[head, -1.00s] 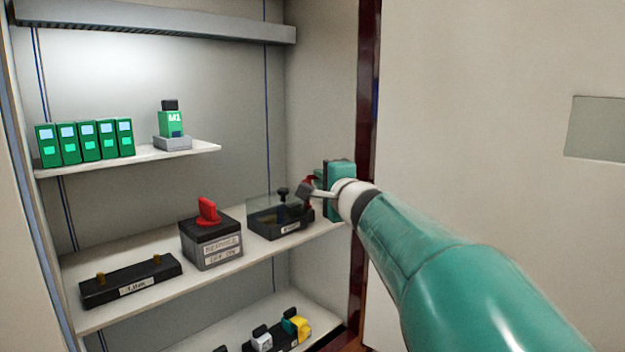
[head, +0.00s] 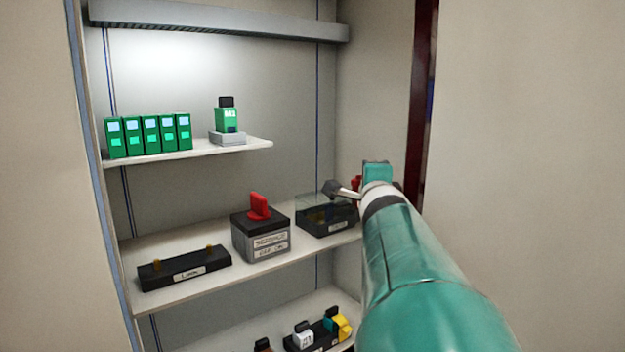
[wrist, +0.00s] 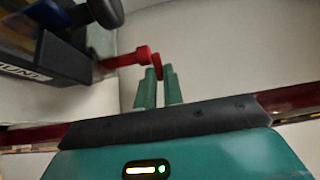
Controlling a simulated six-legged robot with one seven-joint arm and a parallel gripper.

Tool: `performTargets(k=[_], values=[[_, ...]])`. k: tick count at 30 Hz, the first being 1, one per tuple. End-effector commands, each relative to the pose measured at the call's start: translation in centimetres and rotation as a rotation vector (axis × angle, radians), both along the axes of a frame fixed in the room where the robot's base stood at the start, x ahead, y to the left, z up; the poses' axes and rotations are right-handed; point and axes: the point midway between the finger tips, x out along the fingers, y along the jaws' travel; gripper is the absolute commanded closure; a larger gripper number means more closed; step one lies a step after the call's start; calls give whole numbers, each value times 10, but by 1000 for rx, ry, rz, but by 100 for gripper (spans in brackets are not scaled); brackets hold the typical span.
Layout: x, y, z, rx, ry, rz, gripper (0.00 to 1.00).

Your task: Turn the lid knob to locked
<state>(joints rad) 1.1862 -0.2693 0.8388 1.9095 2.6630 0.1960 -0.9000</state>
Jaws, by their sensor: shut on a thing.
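A black box with a clear lid (head: 312,203) stands at the right end of the middle shelf. In the wrist view, a black knob (wrist: 105,11) rises above the box (wrist: 62,58), whose label is only partly readable. In the head view, a dark piece on a thin rod covers the knob's place. My gripper (wrist: 160,72) is to the right of the box. Its green fingers are shut on a red piece (wrist: 135,57), which reaches left toward the box's side. I cannot tell whether the red piece is joined to the box. The knob's marking is not visible.
A grey box with a red switch handle (head: 259,207) stands left of the lidded box, and a black bar (head: 184,268) farther left. Green modules (head: 150,135) line the upper shelf. Coloured parts (head: 330,330) sit below. The cabinet's right post (head: 423,90) is close behind my arm.

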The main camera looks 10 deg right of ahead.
Motion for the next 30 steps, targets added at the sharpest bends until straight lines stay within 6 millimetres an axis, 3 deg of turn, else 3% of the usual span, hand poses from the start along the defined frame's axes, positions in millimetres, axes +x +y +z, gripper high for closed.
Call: performTargets(k=[30], values=[[-5, 5, -1, 0, 2, -249, 100]])
